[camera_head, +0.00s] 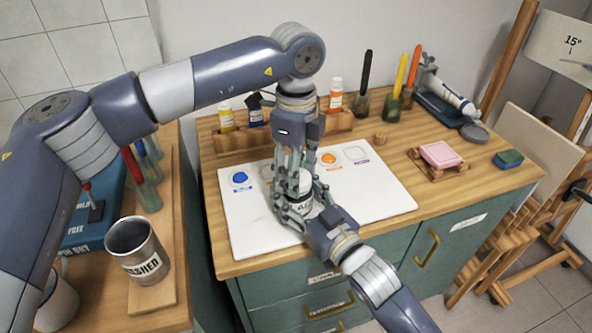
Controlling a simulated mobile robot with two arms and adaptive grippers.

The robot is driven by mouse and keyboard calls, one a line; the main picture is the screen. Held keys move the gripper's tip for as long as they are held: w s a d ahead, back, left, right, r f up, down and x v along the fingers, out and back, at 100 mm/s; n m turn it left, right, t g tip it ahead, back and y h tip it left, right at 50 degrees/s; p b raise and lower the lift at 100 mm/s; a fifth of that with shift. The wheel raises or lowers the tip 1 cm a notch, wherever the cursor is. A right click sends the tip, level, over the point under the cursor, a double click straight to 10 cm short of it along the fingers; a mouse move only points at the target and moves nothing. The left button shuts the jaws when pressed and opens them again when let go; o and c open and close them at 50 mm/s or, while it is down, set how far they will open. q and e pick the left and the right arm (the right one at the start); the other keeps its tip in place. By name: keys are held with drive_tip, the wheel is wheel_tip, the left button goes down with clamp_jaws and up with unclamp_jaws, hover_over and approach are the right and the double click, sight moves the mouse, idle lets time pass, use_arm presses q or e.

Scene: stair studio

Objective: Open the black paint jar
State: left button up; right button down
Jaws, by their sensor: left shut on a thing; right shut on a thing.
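A small jar (306,209) with a pale label and dark lettering is between my two grippers over the white sheet. Most of it is hidden by the fingers. Its whitish top (305,182) shows just above the label. My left gripper (294,181) points straight down from above and is shut on the top of the jar. My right gripper (298,206) comes in from the front right and is shut around the jar's body. I cannot tell whether the lid has turned, or whether the jar touches the sheet.
The white sheet (372,196) has blue and orange paint spots. A wooden rack (232,143) with paint bottles stands behind. Brushes in pots (392,104), a pink sponge (438,154) and a green-blue sponge (508,159) are right. A metal cup (138,251) stands left.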

use_arm(q)
drive_tip(key=shift+r, duration=0.15)
use_arm(e)
drive_tip(key=shift+f, duration=0.15)
use_arm(q)
drive_tip(key=shift+r, duration=0.9)
drive_tip(key=shift+r, duration=0.15)
drive_tip(key=shift+r, duration=1.9)
use_arm(e)
drive_tip(key=shift+c, duration=2.4)
unclamp_jaws()
drive_tip(key=shift+s+d, duration=0.1)
